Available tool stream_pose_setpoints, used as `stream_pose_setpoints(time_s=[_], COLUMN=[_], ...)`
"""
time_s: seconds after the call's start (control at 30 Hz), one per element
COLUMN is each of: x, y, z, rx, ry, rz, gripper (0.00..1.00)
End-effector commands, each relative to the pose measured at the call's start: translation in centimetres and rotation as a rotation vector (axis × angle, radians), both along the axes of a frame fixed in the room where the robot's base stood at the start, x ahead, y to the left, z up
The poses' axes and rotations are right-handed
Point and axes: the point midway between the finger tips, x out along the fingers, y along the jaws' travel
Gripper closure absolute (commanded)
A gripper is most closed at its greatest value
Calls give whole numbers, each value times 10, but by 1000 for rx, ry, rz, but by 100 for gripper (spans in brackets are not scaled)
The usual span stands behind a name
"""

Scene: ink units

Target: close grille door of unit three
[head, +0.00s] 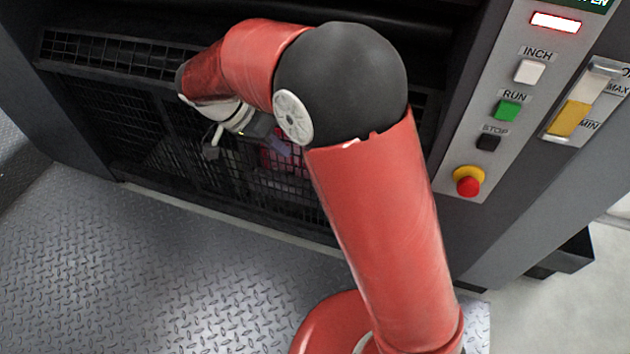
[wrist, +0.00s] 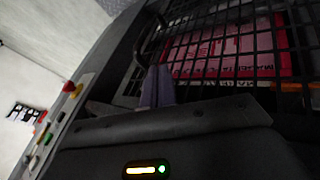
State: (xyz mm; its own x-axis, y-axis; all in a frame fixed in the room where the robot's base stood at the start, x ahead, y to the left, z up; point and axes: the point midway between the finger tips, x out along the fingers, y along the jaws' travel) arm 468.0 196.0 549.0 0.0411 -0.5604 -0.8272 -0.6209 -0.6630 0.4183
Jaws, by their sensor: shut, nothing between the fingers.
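The black mesh grille door (head: 125,120) spans the low front of the machine in the head view, partly behind my arm. In the wrist view its bars (wrist: 215,42) cross the upper right, with a red lettered block (wrist: 232,55) behind them. A dark curved bar (wrist: 147,40), perhaps a handle, shows at the grille's left side. My gripper (wrist: 158,86) is shut and empty, its fingers close in front of the grille; I cannot tell whether they touch. In the head view my gripper (head: 284,147) is small and partly hidden by my arm. How far the door stands open is unclear.
A control panel (head: 475,130) with INCH, RUN and STOP buttons and a red emergency knob (head: 468,181) is on the right. A yellow level gauge (head: 570,118) is beside it. The tread-plate floor (head: 170,270) before the machine is clear.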

Motion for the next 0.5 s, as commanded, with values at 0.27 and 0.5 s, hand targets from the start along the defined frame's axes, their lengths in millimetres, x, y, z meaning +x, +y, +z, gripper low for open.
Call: stream_pose_setpoints(time_s=[0.27,0.5], x=[5,6], y=[11,-17], z=[-26,-63], rx=[-52,-51], ry=[-36,-33], rz=[-34,-35], gripper=[100,100])
